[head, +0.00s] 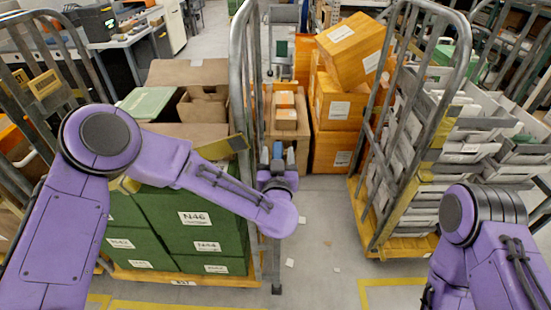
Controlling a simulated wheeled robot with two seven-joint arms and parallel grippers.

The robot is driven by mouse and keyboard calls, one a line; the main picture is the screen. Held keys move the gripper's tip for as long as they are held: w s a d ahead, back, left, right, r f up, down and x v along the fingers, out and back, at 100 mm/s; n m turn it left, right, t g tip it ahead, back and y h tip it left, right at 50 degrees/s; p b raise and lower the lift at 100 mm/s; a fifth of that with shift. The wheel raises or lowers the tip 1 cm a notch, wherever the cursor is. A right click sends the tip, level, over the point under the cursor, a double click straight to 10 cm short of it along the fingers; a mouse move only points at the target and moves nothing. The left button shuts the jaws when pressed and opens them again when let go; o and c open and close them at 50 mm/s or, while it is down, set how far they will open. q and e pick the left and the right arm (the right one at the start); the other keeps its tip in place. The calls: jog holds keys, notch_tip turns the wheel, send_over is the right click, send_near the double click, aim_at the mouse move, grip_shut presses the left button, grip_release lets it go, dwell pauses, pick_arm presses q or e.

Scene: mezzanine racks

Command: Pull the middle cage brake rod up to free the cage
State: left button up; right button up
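The cage in the middle (246,85) has a grey tube frame and holds green boxes (205,213) and brown cartons. A dark upright rod (276,265) shows at its right front corner, below my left wrist, and ends in a foot near the floor. I take it for the brake rod; its upper part is hidden behind my wrist. My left gripper (277,156) is beside the cage's right frame post, above the rod's visible part. Its small fingers point away from me, and I cannot tell whether they are open or touch the rod. My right gripper is out of view; only my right arm shows.
A cage with grey trays (463,150) stands on the right on a yellow base (385,235). Another cage frame (40,60) is at the far left. Orange boxes (345,110) are stacked behind. Grey floor (322,225) with paper scraps lies clear between the cages.

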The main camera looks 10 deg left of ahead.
pick_arm(q)
jog(key=shift+f, duration=0.1)
jog(key=shift+s+f, duration=0.1)
jog(key=shift+s, duration=0.1)
jog(key=s+d+b, duration=0.1)
jog(key=s+b, duration=0.2)
jog(key=s, duration=0.7)
jog(key=shift+b, duration=0.35)
jog(key=shift+s+d, duration=0.1)
jog(key=shift+d, duration=0.05)
